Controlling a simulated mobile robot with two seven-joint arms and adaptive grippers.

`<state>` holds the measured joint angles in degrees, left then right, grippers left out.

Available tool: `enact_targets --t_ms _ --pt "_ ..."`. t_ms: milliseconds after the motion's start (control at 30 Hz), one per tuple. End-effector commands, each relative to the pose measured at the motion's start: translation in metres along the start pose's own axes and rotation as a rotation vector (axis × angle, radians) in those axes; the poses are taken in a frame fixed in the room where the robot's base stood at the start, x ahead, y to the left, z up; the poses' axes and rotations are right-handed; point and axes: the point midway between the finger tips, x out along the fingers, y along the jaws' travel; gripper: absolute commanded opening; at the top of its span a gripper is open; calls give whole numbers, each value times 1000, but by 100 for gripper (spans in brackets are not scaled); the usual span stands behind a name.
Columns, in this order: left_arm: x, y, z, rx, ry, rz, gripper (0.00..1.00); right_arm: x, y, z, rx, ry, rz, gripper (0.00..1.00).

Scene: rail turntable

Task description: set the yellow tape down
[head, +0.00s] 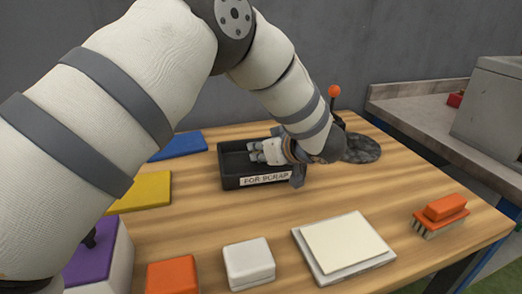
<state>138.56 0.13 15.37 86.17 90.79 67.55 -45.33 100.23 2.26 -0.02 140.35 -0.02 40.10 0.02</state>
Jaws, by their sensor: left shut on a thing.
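My left gripper (262,152) reaches down from the upper left to the black tray (228,180) labelled FOR SCRAP. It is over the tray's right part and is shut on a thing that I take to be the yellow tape. The held thing is almost wholly hidden by the gripper and wrist, so its colour and whether it touches the tray cannot be told. No other roll of yellow tape shows. My right gripper is not in view.
A yellow flat square (142,190) and a blue one (178,146) lie left of the tray. In front are an orange block (173,275), a white block (248,262) and a cream pad (343,243). An orange brush (441,215) is right. A dark round base (361,149) stands behind.

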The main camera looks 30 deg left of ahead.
Motion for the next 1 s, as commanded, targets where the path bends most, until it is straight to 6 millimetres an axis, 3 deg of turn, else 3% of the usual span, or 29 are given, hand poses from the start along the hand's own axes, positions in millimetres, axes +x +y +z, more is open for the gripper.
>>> enact_targets --t_ms 133,167,233,567,667,1000 --pt "2 0 4 1 -1 0 0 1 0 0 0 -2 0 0" --pt "2 0 4 0 0 0 17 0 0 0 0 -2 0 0" --pt "2 0 3 0 -1 0 32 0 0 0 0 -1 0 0" --pt "0 0 1 0 -1 -1 32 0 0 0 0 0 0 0" --pt "-15 1 -1 -1 -1 4 32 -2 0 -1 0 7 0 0" --pt "-102 0 -2 -1 0 3 32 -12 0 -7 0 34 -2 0"
